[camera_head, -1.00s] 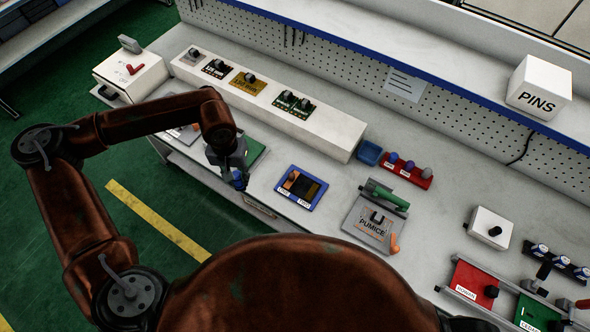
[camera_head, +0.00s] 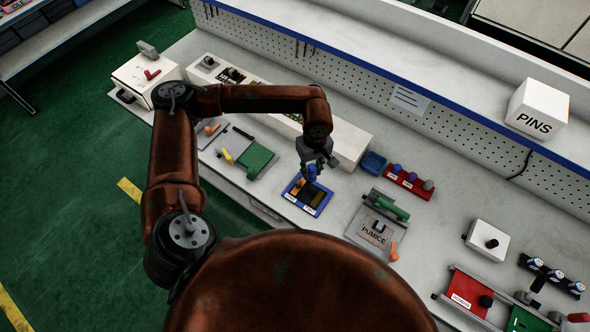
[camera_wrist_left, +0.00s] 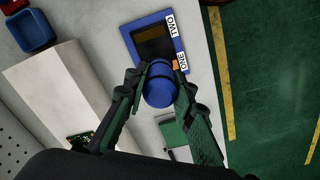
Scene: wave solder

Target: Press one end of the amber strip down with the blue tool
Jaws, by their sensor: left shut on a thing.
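My left gripper (camera_head: 315,160) is shut on the blue tool (camera_head: 312,173) and holds it over the blue tray (camera_head: 324,204). In the left wrist view the tool's round blue end (camera_wrist_left: 160,92) sits between the fingers (camera_wrist_left: 162,80). The tray (camera_wrist_left: 128,38) carries labels ONE and TWO. An orange-amber piece (camera_wrist_left: 176,65) shows near label ONE, beside a dark panel (camera_wrist_left: 152,42); the tool partly hides this end. I cannot tell how far the amber strip extends or whether the tool touches it. My right gripper is out of view.
A green board (camera_head: 256,161) lies left of the tray. The pumice plate (camera_head: 370,233) is to its right. A small blue bin (camera_head: 373,163) and a red rack (camera_head: 409,184) stand behind. A long white raised block (camera_head: 350,148) runs behind the gripper.

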